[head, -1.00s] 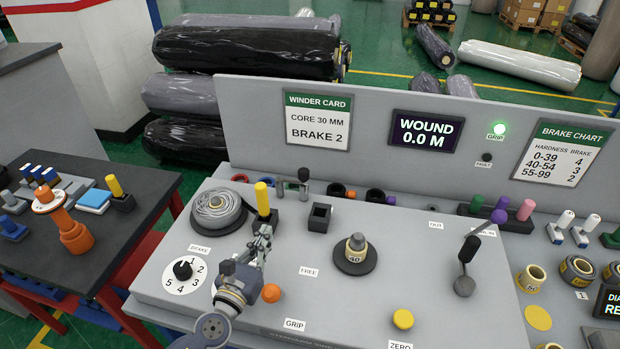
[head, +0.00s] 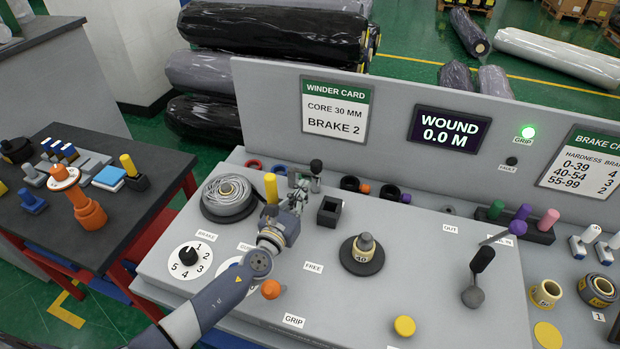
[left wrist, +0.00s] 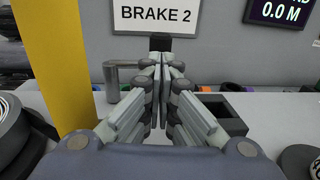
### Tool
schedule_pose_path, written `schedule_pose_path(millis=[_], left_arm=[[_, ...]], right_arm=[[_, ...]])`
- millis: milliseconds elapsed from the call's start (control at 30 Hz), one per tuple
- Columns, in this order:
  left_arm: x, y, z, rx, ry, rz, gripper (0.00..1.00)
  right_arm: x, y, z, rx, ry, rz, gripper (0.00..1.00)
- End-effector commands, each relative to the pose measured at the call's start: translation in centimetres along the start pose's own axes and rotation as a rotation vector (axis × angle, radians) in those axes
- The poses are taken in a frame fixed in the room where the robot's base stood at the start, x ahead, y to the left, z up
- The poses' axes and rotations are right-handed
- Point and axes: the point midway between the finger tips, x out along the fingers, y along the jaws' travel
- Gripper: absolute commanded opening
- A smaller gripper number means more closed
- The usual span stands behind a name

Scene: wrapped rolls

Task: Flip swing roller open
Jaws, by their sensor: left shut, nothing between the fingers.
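The swing roller appears to be the small grey metal post with a black knob (head: 316,166) behind my left gripper; in the left wrist view its grey bracket (left wrist: 122,76) shows left of the fingers, partly hidden by them. My left gripper (head: 303,185) is shut and empty, its fingertips (left wrist: 160,68) just in front of the knob in the picture. I cannot tell whether they touch it. A yellow post (head: 271,188) stands at the left of the gripper and fills the left side of the wrist view. My right gripper is not in view.
A wound grey roll (head: 228,195) sits left of the yellow post. A black square socket (head: 329,212) is right of the gripper. A spindle (head: 363,250), a black-handled lever (head: 476,275) and a yellow button (head: 404,326) stand further right. The upright panel (head: 398,100) closes off the back.

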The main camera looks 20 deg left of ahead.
Motion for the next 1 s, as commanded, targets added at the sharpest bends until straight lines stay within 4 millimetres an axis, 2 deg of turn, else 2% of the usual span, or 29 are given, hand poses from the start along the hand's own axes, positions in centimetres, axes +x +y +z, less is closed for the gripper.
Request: schedule_pose_path(millis=[100,300,467,800,1000], left_arm=[[2.2,0.0,0.1,0.001,-0.001,0.000,0.00],[4.4,-0.1,-0.1,0.000,0.001,-0.001,0.00],[5.1,-0.1,-0.1,-0.001,0.001,-0.001,0.00],[5.2,-0.1,-0.1,-0.001,0.000,-0.001,0.00],[7.5,-0.8,-0.3,-0.002,-0.003,-0.001,0.00]], right_arm=[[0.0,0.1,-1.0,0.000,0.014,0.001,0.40],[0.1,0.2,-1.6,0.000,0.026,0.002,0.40],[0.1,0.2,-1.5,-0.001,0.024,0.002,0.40],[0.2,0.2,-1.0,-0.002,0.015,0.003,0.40],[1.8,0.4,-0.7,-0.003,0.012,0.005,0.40]])
